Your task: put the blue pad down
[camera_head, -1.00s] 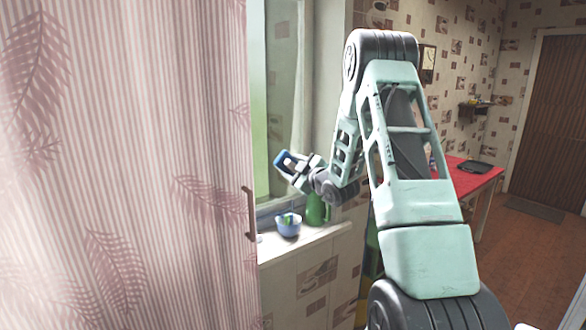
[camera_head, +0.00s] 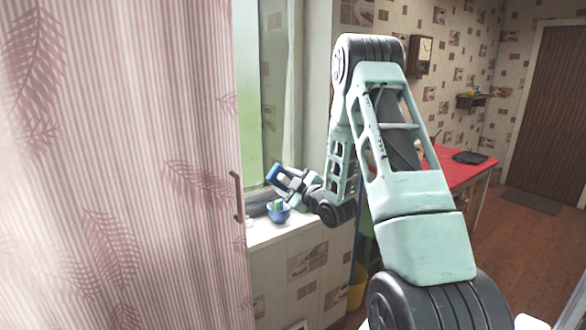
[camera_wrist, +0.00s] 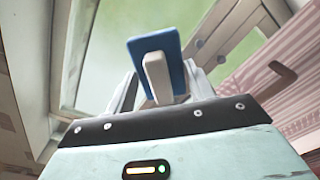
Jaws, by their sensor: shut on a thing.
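The blue pad (camera_head: 278,173) is held in my gripper (camera_head: 286,181) in front of the window, above the sill and just over a small blue bowl. The far side of the pad is hidden there. My gripper is shut on the pad, which appears clear of the sill.
The blue bowl (camera_head: 278,212), with something green in it, stands on the white windowsill (camera_head: 270,235). A pink striped cupboard door with a handle (camera_head: 237,196) fills the left. A red table (camera_head: 462,168) with a dark flat object (camera_head: 470,157) stands at the right.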

